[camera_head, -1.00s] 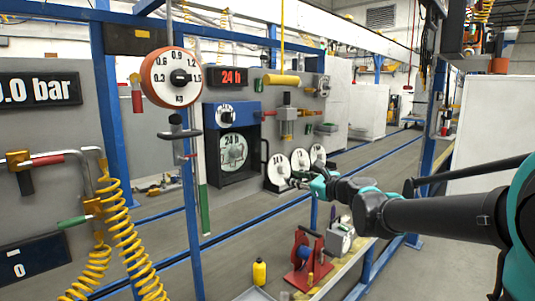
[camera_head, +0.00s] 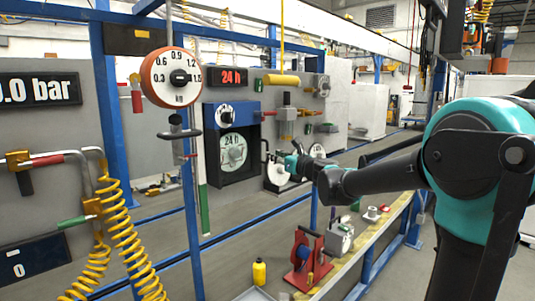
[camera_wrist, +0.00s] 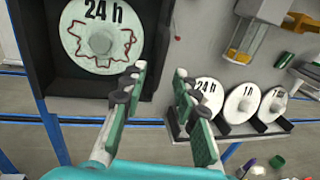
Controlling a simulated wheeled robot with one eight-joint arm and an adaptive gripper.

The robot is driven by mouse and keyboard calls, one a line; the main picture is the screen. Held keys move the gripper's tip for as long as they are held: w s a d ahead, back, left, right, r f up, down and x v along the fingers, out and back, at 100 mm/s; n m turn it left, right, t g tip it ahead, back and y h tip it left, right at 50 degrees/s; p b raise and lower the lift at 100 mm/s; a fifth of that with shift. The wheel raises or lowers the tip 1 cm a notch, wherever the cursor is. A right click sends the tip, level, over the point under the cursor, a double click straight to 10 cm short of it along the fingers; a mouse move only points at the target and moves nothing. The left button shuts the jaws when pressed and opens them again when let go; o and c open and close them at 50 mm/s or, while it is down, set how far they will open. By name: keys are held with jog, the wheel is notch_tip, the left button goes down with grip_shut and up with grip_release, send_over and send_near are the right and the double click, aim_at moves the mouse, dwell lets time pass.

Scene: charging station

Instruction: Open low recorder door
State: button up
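The recorder has a blue upper part (camera_head: 225,115) with a small round dial. Its low part is a black-framed box (camera_head: 214,178) around a white 24 h chart disc (camera_head: 233,153). In the wrist view the black frame (camera_wrist: 150,62) and the 24 h disc (camera_wrist: 80,45) with its wavy red trace fill the upper left. A dark handle-like bar (camera_head: 264,152) shows at the box's right side. My gripper (camera_head: 278,158) is just right of the box. In the wrist view my gripper (camera_wrist: 160,72) is open, with nothing between its fingertips, right of the frame.
A rack with several white chart discs (camera_wrist: 242,103) lies right of and below my gripper. A yellow-based fitting (camera_wrist: 238,55) is on the wall at upper right. A bench (camera_head: 345,260) with a red reel (camera_head: 304,256) stands below. A round gauge (camera_head: 171,77) hangs at left.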

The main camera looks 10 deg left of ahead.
aim_at(267, 160)
jog(key=x, duration=0.5)
jog(key=shift+w+a, duration=0.25)
jog(key=shift+w, duration=0.05)
grip_shut()
